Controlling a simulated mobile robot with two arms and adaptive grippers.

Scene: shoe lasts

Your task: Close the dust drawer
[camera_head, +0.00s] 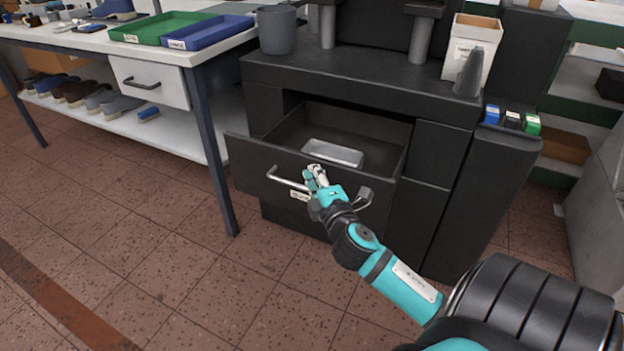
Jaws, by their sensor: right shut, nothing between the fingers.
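The dust drawer (247,165) is a dark drawer pulled out of the black machine cabinet (452,158). A light metal tray-like piece (333,153) lies inside it. A silver bar handle (285,181) runs across the drawer front, with a small white label below it. My right gripper (316,172) is shut and empty at the drawer front, by the middle of the handle. It overlaps the handle in this view, and I cannot tell whether it touches. My left gripper is not in view.
A white workbench (75,38) with a green tray (160,28) and a blue tray (207,31) stands at the left. Its leg (212,150) is close to the drawer's left corner. Shoes line its lower shelf. The tiled floor (130,240) in front is clear.

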